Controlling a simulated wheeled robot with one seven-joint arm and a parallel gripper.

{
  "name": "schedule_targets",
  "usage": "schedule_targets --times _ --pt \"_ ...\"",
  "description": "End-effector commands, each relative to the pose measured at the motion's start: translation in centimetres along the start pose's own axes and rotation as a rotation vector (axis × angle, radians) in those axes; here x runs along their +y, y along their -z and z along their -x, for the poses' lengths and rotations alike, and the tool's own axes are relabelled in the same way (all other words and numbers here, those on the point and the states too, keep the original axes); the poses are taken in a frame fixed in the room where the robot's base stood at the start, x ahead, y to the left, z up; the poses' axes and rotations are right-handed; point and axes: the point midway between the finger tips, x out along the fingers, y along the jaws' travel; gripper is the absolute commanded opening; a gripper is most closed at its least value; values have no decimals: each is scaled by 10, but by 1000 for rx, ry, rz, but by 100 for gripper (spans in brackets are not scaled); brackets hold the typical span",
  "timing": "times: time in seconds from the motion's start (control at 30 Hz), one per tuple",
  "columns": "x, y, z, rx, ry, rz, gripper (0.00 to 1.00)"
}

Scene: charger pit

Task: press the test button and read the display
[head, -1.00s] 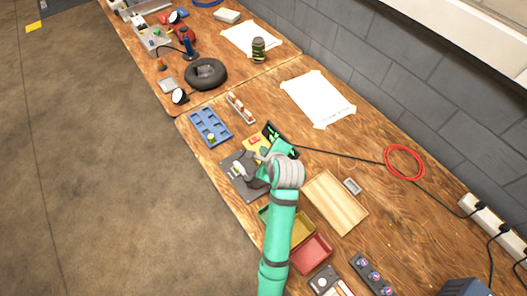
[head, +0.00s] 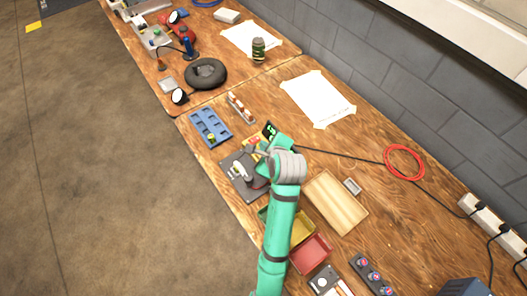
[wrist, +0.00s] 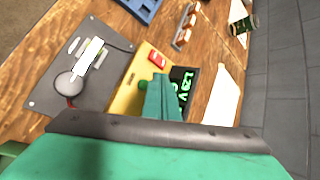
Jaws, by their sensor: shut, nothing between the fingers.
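The yellow tester (wrist: 124,98) lies on the bench; it also shows in the head view (head: 252,143). It has a red switch (wrist: 157,60) and a dark display (wrist: 182,78) with lit green characters. They appear turned sideways and partly hidden by my fingers, so I cannot read the whole value. A green button (wrist: 143,86) shows right beside my fingertips. My gripper (wrist: 160,82) is shut and empty, over the tester between button and display. I cannot tell whether it touches the button.
A grey plate (wrist: 104,92) with a round part and a white strip lies left of the tester. A blue tray (head: 208,127), wooden board (head: 335,203), and yellow (head: 301,229) and red (head: 311,255) bins are nearby. A black cable (head: 340,154) runs right.

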Motion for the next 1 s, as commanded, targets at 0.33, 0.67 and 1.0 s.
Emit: schedule_targets --times 0.33,0.67,1.0 --pt "-15 -15 21 0 1 0 0" --pt "-18 -18 26 1 0 0 0" --pt "-18 -18 25 1 0 0 0"
